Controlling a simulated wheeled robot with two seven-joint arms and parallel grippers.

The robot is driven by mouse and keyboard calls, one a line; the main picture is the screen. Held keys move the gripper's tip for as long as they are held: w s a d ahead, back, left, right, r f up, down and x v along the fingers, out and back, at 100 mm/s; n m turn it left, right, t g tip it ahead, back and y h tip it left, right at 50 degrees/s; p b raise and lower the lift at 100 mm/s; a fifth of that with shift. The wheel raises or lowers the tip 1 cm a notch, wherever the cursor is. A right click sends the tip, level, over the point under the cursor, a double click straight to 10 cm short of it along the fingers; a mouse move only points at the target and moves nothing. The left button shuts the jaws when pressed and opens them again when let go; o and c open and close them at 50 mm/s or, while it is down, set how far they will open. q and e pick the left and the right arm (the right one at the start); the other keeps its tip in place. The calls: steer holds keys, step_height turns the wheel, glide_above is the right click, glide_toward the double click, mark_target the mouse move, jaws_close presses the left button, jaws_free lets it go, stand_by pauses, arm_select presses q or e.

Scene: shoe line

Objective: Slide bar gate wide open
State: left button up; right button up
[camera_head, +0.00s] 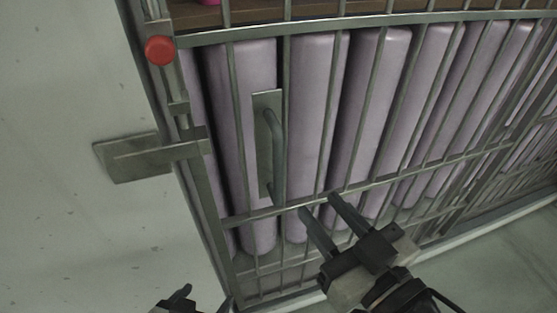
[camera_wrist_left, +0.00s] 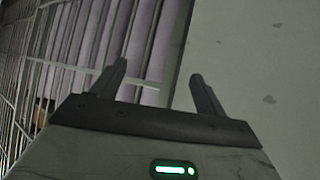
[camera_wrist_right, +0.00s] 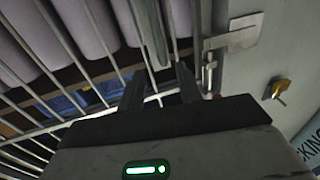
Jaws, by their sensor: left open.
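The grey metal bar gate (camera_head: 330,195) fills the middle and right of the head view, standing against the pale wall at its left edge. Its upright handle (camera_head: 272,150) on a flat plate is near that edge. A flat latch piece (camera_head: 150,155) reaches from the gate's edge over the wall; it also shows in the right wrist view (camera_wrist_right: 235,35). My right gripper (camera_head: 322,204) is open, below and right of the handle, its fingertips near a cross rail. It appears not to hold the handle. My left gripper (camera_head: 207,299) is open and empty, low by the wall.
Several pale purple padded rolls (camera_head: 350,120) stand behind the bars. A red round knob (camera_head: 160,50) is at the gate's upper left. Floor is clear at lower right.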

mark_target(281, 159)
steer(key=x, duration=0.7)
steer(key=shift+w+a, duration=0.1)
steer(key=shift+w, duration=0.2)
steer(key=x, duration=0.5)
steer(key=shift+a+f, duration=0.1)
steer(key=shift+w+a, duration=0.2)
steer(key=shift+w, duration=0.15)
arm_select(q)
steer(key=shift+w+d+r, duration=0.1)
steer(key=shift+w, duration=0.05)
arm_select(e)
jaws_close()
steer(key=shift+d, duration=0.1)
